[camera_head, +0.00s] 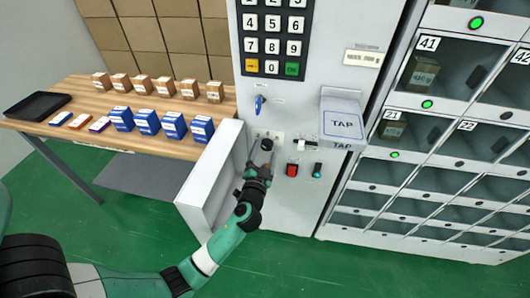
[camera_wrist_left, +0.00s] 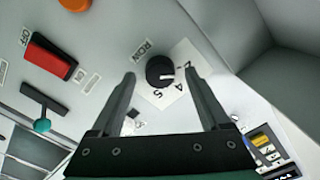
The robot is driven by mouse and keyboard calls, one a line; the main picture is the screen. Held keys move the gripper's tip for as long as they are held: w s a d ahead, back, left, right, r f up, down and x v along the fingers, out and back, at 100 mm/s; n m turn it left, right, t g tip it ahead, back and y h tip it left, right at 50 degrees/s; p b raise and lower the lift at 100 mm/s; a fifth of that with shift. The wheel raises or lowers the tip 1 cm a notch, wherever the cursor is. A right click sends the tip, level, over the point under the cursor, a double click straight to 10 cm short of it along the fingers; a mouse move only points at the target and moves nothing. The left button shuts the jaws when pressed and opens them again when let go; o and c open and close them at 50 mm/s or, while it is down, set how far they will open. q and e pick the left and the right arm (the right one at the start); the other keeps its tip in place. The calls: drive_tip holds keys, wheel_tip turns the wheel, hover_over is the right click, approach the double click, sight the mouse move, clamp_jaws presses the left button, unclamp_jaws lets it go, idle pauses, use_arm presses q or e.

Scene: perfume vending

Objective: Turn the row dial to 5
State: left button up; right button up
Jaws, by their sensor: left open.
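The row dial (camera_wrist_left: 160,71) is a round black knob on the grey panel, beside a ROW label and a white scale plate (camera_wrist_left: 184,60) with printed numbers, 4 and 5 among them. A pale mark shows on the knob's right side in the left wrist view; I cannot tell exactly which number it points to. The dial also shows in the head view (camera_head: 266,144). My left gripper (camera_head: 261,165) is open in front of it; in the left wrist view its fingers (camera_wrist_left: 158,75) appear either side of the knob. Contact cannot be told. My right gripper is not in view.
A red switch (camera_wrist_left: 55,60) and a teal-tipped lever (camera_wrist_left: 42,125) sit beside the dial. A grey open-fronted bin (camera_head: 213,180) juts out left of my left gripper. A blue key (camera_head: 259,104) and keypad (camera_head: 274,40) are above. A table (camera_head: 150,143) with boxes stands left.

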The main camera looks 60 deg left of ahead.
use_arm(q)
drive_tip(key=shift+w+a, duration=0.25)
drive_tip(key=shift+a, duration=0.1)
clamp_jaws()
